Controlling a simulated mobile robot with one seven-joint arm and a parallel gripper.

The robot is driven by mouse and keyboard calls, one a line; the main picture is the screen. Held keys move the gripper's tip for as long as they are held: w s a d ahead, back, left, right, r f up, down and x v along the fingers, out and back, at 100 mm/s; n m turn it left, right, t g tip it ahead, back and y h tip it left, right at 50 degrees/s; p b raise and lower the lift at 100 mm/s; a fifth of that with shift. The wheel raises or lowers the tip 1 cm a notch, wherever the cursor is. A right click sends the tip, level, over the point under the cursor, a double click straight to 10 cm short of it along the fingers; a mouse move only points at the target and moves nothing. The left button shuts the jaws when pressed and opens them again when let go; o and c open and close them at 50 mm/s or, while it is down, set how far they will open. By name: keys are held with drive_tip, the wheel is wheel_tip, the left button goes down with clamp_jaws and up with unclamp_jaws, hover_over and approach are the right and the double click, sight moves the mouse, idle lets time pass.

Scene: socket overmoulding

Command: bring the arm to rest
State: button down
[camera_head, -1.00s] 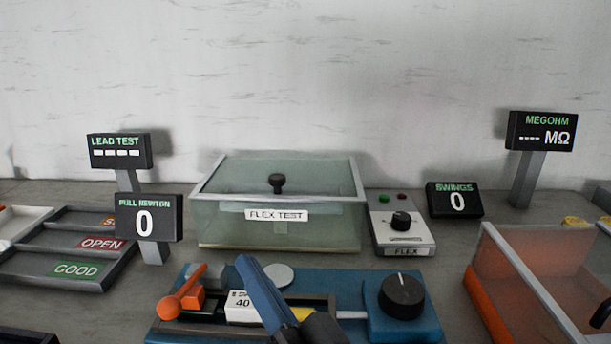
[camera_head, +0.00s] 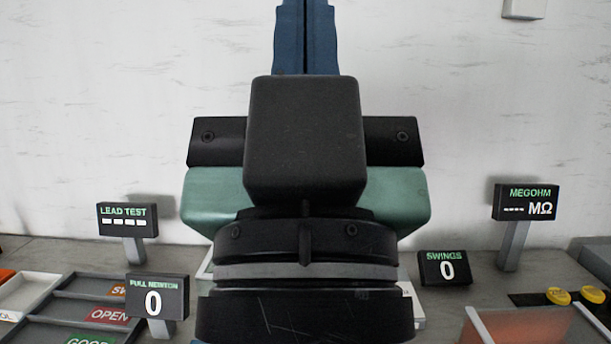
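My gripper (camera_head: 305,38) stands large in the middle of the head view, raised in front of the wall. Its two blue fingers point up and run out of the top edge. The fingers lie side by side with only a thin dark line between them, and nothing shows held in the visible part. The tips are cut off. The black wrist and green-sided gripper body hide most of the bench centre, including nearly all of the flex test box.
At left are the LEAD TEST display (camera_head: 127,219), the PULL NEWTON display (camera_head: 158,297) and a sorting tray (camera_head: 60,309). At right are the SWINGS display (camera_head: 445,267), the MEGOHM display (camera_head: 526,202), an orange clear-walled box (camera_head: 520,327) and yellow knobs (camera_head: 558,296).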

wheel_tip(320, 180, up, 16)
drive_tip(key=p, duration=1.4)
drive_tip(key=shift+r, duration=0.25)
